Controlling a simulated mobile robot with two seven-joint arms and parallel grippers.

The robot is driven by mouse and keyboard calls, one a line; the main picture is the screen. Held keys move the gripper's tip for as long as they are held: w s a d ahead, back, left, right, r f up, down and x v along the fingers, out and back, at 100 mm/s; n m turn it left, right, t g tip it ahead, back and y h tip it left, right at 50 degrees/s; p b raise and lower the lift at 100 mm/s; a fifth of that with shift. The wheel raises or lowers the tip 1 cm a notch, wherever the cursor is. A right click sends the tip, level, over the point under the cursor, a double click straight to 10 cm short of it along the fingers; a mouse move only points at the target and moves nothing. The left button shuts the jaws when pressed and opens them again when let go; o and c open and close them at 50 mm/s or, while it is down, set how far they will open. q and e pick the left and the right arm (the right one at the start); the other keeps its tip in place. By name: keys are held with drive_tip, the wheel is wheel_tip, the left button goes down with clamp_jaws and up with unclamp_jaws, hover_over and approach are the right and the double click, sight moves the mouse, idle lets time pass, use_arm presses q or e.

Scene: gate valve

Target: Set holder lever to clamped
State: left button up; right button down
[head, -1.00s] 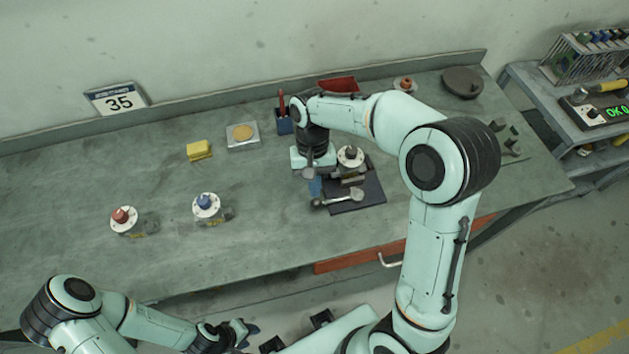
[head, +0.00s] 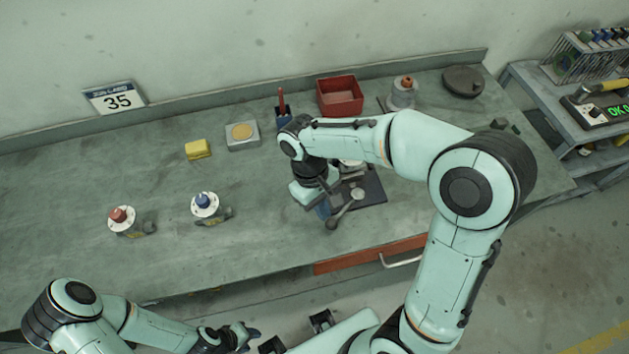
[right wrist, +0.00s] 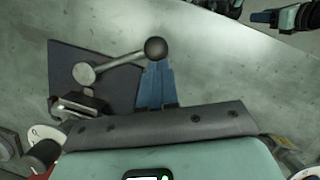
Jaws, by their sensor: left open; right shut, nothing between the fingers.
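The holder has a dark base plate (head: 372,189) on the bench, also at upper left in the right wrist view (right wrist: 66,65). Its grey lever runs from a round pivot (head: 357,194) to a dark ball knob (head: 332,222), angled toward the bench's front. The knob (right wrist: 156,47) also shows in the right wrist view. My right gripper (head: 323,208) is shut and empty, its blue fingertips (right wrist: 155,75) right beside the knob; contact is unclear. My arm mostly hides the part in the holder. My left gripper (head: 247,335) is open, off the bench's front edge.
Red-topped (head: 120,217) and blue-topped (head: 205,204) valves stand on the left. A yellow sponge (head: 198,149), a tray with a tan disc (head: 242,135), a red bin (head: 340,95) and another valve (head: 403,92) stand behind. The bench's front left is clear.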

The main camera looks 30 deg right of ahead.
sight(335, 225)
drive_tip(key=shift+s+d+n+h, duration=0.15)
drive_tip(key=shift+s+n, duration=0.45)
drive_tip(key=shift+s, duration=0.05)
drive_tip(key=shift+s+d+n+h, duration=0.1)
drive_tip(key=shift+s+n+h, duration=0.05)
drive_tip(key=shift+s+n, duration=0.45)
use_arm(q)
drive_tip(key=shift+s+f+b, duration=0.3)
drive_tip(key=shift+f, duration=0.2)
use_arm(e)
drive_tip(key=shift+s+d+n+h, duration=0.2)
drive_tip(key=shift+s+n, duration=0.25)
drive_tip(key=shift+n, duration=0.15)
drive_tip(key=shift+s+d+n+h, duration=0.1)
drive_tip(key=shift+s+d+n, duration=0.1)
drive_tip(key=shift+s+n, duration=0.35)
drive_tip(key=shift+w+t, duration=0.1)
drive_tip(key=shift+t, duration=0.2)
